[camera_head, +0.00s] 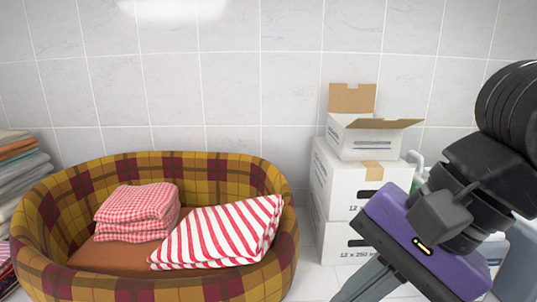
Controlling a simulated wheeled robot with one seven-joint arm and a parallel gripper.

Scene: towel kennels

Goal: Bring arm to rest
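My arm comes in from the right edge, with black joints and a purple gripper body. My gripper (421,246) hangs at the lower right, in front of the white boxes and right of the plaid pet bed (150,287). A grey finger part runs down past the bottom edge. The fingertips are out of the picture, so I cannot see whether they are apart or hold anything. A folded red-and-white checked towel (137,211) and a folded red-and-white striped towel (219,236) lie side by side in the bed.
White cardboard boxes (338,172) are stacked against the tiled wall, the top one open (362,138). Folded cloths (22,172) are piled at the left edge. Pale containers partly show behind my arm. A narrow strip of floor (314,282) is bare between bed and arm.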

